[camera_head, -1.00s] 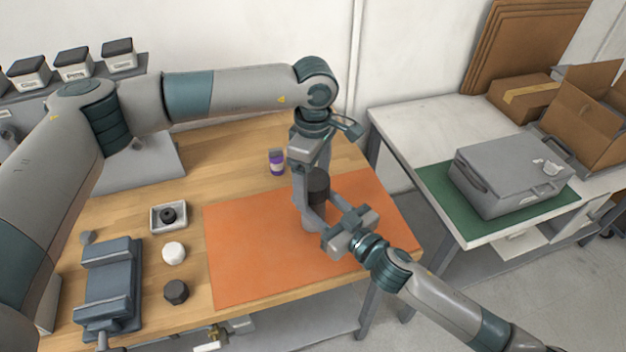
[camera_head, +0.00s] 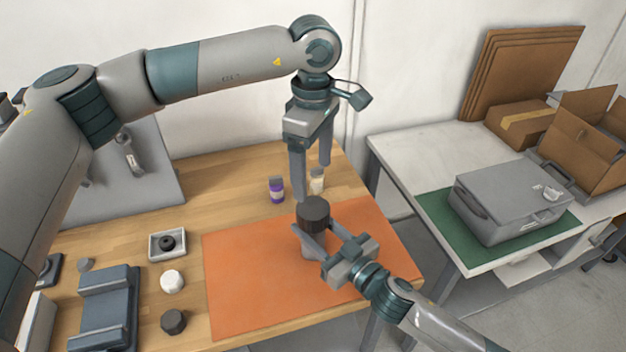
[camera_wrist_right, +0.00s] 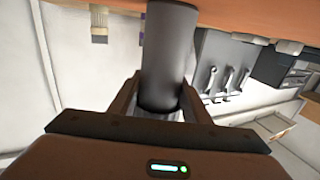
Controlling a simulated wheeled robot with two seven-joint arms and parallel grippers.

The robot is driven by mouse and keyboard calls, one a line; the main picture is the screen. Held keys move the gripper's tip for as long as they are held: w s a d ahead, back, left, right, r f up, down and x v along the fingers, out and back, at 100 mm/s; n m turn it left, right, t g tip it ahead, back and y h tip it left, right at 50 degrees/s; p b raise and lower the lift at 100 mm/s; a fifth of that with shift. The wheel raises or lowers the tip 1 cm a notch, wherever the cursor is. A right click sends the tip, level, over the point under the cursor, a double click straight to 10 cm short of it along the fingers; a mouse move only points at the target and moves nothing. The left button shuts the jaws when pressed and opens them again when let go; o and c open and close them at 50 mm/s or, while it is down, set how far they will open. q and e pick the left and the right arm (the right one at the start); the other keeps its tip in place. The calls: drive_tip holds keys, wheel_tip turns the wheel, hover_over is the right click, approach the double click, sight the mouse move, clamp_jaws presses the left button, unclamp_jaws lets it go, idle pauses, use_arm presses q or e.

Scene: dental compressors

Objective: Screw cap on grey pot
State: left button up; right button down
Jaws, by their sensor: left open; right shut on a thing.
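The dark cap (camera_head: 313,212) sits on top of the grey pot (camera_head: 312,250), upright over the orange mat (camera_head: 255,265). I cannot tell how tightly it is seated. My right gripper (camera_head: 313,236) is shut on the grey pot from the front right, below the cap. In the right wrist view the dark cap (camera_wrist_right: 168,55) is large, and a small part of the grey pot (camera_wrist_right: 158,114) shows between the fingers. My left gripper (camera_head: 312,182) is open and empty above and behind the cap, fingers pointing down.
A purple bottle (camera_head: 277,190) and a pale bottle (camera_head: 317,181) stand behind the mat. A small tray (camera_head: 153,255), a white round piece (camera_head: 172,281), a dark nut (camera_head: 173,321) and a grey vise (camera_head: 105,310) are at left. The mat's left part is clear.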

use_arm(q)
drive_tip(key=shift+r, duration=0.15)
use_arm(e)
drive_tip(key=c, duration=0.9)
unclamp_jaws()
drive_tip(key=shift+d, duration=0.1)
use_arm(q)
wheel_tip(320, 180, down, 5)
drive_tip(key=b, duration=0.4)
drive_tip(key=shift+r+b, duration=0.15)
drive_tip(key=shift+b, duration=0.2)
use_arm(e)
drive_tip(key=v, duration=1.5)
drive_tip(key=shift+s+d+f, duration=0.15)
drive_tip(key=shift+f, duration=0.05)
use_arm(q)
drive_tip(key=shift+f, duration=0.2)
use_arm(e)
drive_tip(key=shift+v, duration=0.95)
drive_tip(key=shift+r, duration=0.2)
